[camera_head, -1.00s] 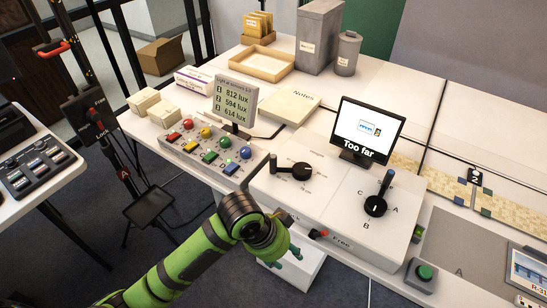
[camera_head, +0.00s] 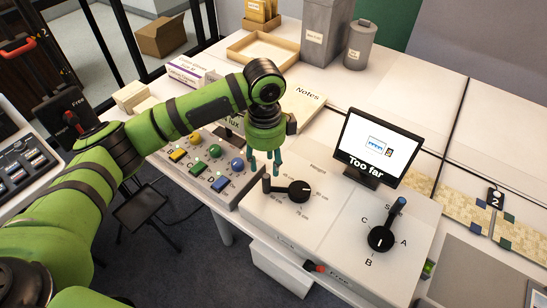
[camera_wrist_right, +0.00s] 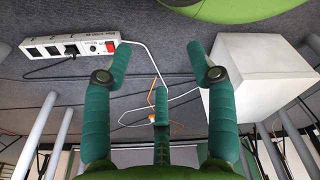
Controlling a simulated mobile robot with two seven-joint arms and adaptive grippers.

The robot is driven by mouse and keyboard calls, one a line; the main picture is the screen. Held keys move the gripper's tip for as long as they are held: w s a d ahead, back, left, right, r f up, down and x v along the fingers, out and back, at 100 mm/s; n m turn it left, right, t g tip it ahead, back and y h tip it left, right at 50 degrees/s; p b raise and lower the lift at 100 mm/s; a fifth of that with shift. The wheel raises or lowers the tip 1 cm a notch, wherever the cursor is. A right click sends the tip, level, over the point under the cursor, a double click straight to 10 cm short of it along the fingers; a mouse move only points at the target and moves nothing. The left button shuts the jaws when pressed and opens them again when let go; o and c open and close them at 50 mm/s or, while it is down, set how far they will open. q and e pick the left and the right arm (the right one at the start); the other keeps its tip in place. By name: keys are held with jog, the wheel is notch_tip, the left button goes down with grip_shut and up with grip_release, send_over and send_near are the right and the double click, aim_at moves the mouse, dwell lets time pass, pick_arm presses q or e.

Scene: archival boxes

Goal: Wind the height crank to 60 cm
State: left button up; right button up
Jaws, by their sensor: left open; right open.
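The height crank (camera_head: 299,190) is a black hub on the white console, with a short arm pointing left to an upright dark handle (camera_head: 266,185). Small cm marks surround it; I cannot read them surely. My left gripper (camera_head: 266,163) points down with its teal fingers apart and empty, just above and behind the handle, apparently not touching it. A small screen (camera_head: 375,145) reads "Too far". My right gripper (camera_wrist_right: 160,72) shows only in the right wrist view, its green fingers spread and empty above the floor.
A panel of coloured buttons (camera_head: 208,165) lies left of the crank. A selector lever (camera_head: 382,237) marked A, B, C stands to its right. A Lock/Free switch (camera_head: 313,267) is on the console front. A power strip (camera_wrist_right: 70,47) and white box (camera_wrist_right: 262,75) show below.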

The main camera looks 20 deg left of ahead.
aim_at(266, 176)
pick_arm(q)
jog(key=shift+w+f, duration=0.15)
jog(key=shift+f, duration=0.05)
jog(key=f, duration=0.3)
jog(key=shift+s+f+p, duration=0.15)
jog(key=shift+s+p, duration=0.25)
notch_tip(266, 176, down, 2)
jog(key=shift+f, duration=0.1)
jog(key=shift+w+f, duration=0.1)
jog(key=shift+f, duration=0.35)
jog(key=c, duration=0.9)
grip_shut()
jog(key=shift+w+p, duration=0.1)
jog(key=shift+p, duration=0.25)
pick_arm(e)
jog(key=shift+g, duration=0.3)
jog(key=s, duration=0.2)
jog(key=s+r, duration=0.1)
jog(key=s, duration=0.1)
jog(key=shift+r, duration=0.15)
